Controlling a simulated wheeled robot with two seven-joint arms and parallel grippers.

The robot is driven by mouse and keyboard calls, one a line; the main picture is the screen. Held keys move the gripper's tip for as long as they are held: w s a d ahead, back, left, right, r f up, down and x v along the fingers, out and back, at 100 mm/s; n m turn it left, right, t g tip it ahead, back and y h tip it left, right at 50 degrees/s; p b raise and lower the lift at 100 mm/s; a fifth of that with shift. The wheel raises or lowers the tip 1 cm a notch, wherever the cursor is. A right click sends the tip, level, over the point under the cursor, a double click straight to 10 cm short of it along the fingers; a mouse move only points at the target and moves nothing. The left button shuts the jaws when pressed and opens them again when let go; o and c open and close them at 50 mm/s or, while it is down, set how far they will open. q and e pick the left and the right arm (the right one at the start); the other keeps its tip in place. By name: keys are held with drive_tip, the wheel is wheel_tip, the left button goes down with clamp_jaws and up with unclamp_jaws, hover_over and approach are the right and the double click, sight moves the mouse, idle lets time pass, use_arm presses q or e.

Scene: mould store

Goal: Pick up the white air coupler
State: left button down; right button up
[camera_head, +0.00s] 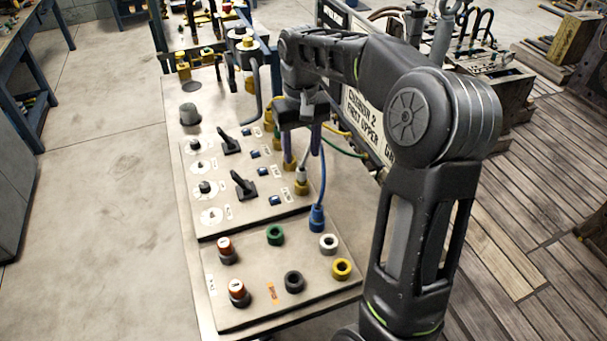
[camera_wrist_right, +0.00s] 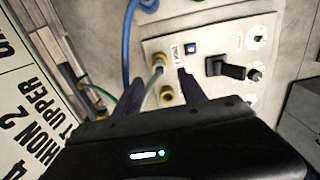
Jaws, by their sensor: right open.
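The white air coupler (camera_head: 302,176) stands upright in a yellow-collared port on the right side of the bench's middle panel. My left gripper is not in view.
A blue coupler (camera_head: 317,217) with a blue hose stands close in front. The front panel (camera_head: 222,312) carries coloured rings, including a white ring (camera_head: 328,243), and red-topped knobs. Black levers (camera_head: 243,185) stand left of the gripper. A lettered sign board (camera_head: 361,118) is close at right.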

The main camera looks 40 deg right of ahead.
sight(302, 167)
drive_tip(key=shift+f, duration=1.25)
drive_tip(key=shift+f, duration=0.1)
wheel_tip(302, 167, down, 5)
drive_tip(key=shift+s+f+p, duration=0.1)
drive_tip(key=shift+p, duration=0.7)
drive_tip(key=shift+c, duration=0.6)
clamp_jaws()
